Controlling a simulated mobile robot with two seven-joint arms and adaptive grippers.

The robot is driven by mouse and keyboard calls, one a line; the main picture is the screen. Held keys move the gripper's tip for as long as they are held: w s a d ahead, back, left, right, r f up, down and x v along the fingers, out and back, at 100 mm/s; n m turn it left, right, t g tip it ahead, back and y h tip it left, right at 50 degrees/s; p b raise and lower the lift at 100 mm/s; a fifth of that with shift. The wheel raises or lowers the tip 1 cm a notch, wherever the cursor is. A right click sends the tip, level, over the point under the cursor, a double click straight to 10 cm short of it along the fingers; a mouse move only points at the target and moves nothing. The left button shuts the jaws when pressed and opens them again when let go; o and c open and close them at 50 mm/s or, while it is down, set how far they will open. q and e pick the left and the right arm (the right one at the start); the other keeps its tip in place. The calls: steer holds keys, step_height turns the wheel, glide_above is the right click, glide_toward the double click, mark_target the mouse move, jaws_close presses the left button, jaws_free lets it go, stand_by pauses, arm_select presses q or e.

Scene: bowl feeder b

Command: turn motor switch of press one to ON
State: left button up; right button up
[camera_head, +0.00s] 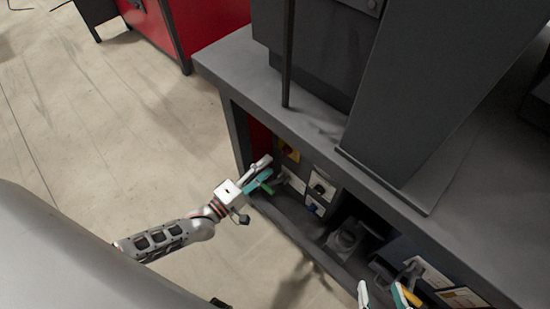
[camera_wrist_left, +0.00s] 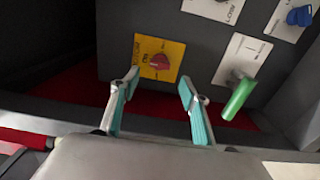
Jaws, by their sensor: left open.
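A red rotary knob (camera_wrist_left: 160,61) sits on a yellow plate (camera_wrist_left: 175,48) with small dark lettering, which I cannot read for certain. It looks like the motor switch; its set position is unclear. In the head view the yellow plate (camera_head: 288,150) is on the panel under the bench top. My left gripper (camera_head: 268,172) is open in front of the panel. In the left wrist view its fingertips (camera_wrist_left: 158,82) stand apart, just below the plate, with the knob above the gap between them. My right gripper (camera_head: 384,295) is partly in view at the bottom, with its fingers apart.
A green-handled lever (camera_wrist_left: 239,95) sticks out close to the left gripper's right finger. A blue knob (camera_wrist_left: 299,16) is further right. The overhanging grey bench top (camera_head: 235,70) and a thin post (camera_head: 288,60) are above. Open floor (camera_head: 130,130) lies left.

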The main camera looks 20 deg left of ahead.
arm_select(q)
steer(key=shift+v, duration=2.5)
